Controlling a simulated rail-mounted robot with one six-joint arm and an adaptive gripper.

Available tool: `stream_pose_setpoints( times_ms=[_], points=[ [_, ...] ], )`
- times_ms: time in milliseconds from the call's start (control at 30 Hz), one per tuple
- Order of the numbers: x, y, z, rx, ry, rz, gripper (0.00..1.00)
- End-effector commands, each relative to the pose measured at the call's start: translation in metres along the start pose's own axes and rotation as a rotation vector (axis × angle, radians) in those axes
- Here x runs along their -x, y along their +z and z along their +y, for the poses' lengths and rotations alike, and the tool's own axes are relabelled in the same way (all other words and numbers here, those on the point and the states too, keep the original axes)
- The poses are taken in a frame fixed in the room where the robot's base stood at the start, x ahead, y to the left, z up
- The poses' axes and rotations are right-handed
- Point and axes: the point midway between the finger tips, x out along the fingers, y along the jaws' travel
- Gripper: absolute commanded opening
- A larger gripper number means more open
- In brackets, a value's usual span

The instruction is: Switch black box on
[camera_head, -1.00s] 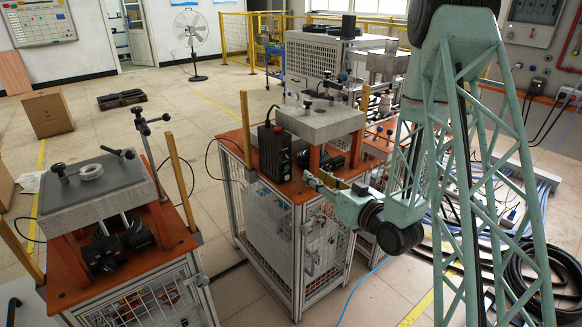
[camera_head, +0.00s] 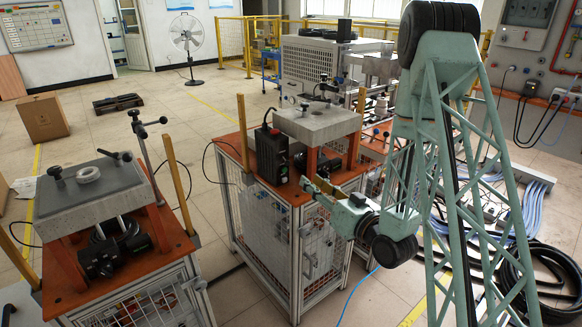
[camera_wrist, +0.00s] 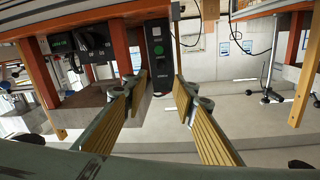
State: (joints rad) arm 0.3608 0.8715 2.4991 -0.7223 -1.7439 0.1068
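The black box (camera_head: 271,153) stands upright on the orange top of the middle cart, left of the heavy grey plate. The box face shows beyond the gap between the fingertips. The switch state of the box cannot be told.
The grey plate (camera_head: 318,121) on orange posts stands close right of the box. A wooden post (camera_head: 243,132) rises at the cart's left corner. A second cart with a similar plate (camera_head: 92,188) is at the left. Open floor (camera_head: 215,215) lies between the carts.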

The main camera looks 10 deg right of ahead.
Motion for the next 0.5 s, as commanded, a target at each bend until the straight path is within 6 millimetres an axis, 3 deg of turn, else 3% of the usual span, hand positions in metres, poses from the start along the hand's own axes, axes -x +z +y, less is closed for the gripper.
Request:
stream_pose_setpoints(
  times_ms=[500],
  points=[
    [-0.052,0.000,-0.001,0.002,-0.002,0.002,0.26]
  ],
)
